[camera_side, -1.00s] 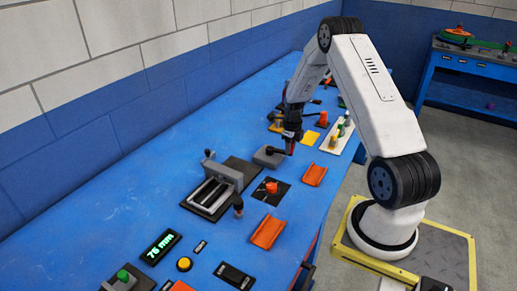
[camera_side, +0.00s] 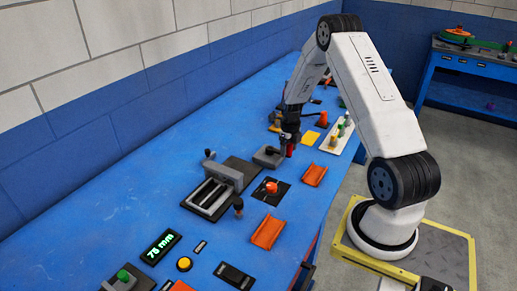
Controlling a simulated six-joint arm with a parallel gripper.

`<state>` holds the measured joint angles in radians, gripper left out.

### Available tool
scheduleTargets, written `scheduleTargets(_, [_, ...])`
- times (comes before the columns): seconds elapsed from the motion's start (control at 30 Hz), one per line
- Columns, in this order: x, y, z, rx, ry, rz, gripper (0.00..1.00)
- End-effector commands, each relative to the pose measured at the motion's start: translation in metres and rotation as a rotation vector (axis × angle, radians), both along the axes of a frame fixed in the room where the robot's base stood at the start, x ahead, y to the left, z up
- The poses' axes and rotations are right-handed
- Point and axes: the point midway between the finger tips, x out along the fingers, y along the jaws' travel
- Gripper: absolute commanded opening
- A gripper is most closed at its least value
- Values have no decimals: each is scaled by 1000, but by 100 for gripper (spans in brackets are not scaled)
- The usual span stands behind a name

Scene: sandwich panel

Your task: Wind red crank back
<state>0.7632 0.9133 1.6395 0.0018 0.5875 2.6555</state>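The red crank (camera_side: 291,151) is a small red piece at the right side of a grey block (camera_side: 268,157) on the blue bench. My gripper (camera_side: 288,143) points down at the crank and overlaps it in the view. The fingers are dark and small here, so I cannot tell whether they are closed on the crank. The crank's arm is mostly hidden behind my gripper. A grey vise-like slide (camera_side: 213,190) sits to the left of the block. A green display (camera_side: 160,247) reads 75 mm.
A red-orange knob (camera_side: 271,187) on a black plate and orange trays (camera_side: 314,176) (camera_side: 268,232) lie near the front edge. A yellow button (camera_side: 184,264) is near the display. The bench's left strip is clear.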

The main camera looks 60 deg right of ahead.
Motion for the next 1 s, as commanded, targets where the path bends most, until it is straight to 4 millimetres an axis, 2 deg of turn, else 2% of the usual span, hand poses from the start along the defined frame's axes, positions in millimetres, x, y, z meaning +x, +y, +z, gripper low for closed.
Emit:
scheduleTargets(0.27, [-1, 0, 0, 0, 1, 1, 69])
scheduleTargets(0.47, [-1, -1, 8, -1, 0, 1, 69])
scheduleTargets(1.0, [0, 0, 66, -1, -1, 1, 69])
